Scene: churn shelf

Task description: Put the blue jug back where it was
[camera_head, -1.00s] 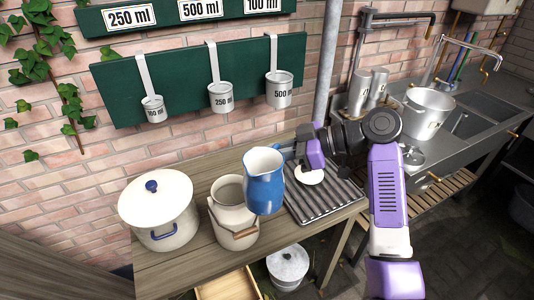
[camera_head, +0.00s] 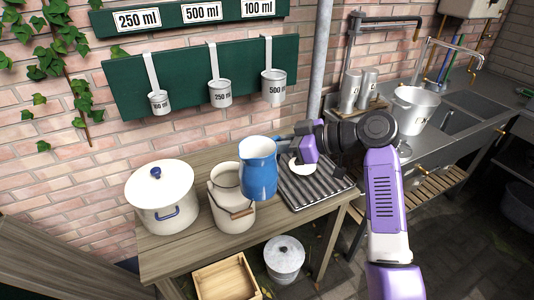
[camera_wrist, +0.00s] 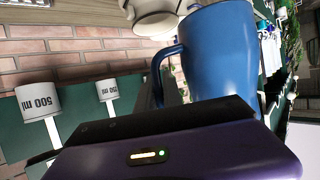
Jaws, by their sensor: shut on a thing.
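The blue jug (camera_head: 259,170), with a white inside, is upright in the head view, in front of the right side of a cream churn (camera_head: 231,211). My gripper (camera_head: 286,150) reaches in from the right and is shut on the jug at its right side. The jug's base seems to be above the table, but I cannot tell the height. In the wrist view the jug (camera_wrist: 222,50) fills the upper middle, with its blue handle (camera_wrist: 160,72) on the left. The fingertips are mostly hidden there.
A cream lidded pot (camera_head: 160,198) stands left of the churn on the wooden table (camera_head: 185,250). A dark ribbed mat (camera_head: 318,187) with a white round thing (camera_head: 303,168) lies to the right. Measuring cups (camera_head: 220,94) hang behind. A wooden crate (camera_head: 228,277) and a lidded metal pot (camera_head: 285,258) are below.

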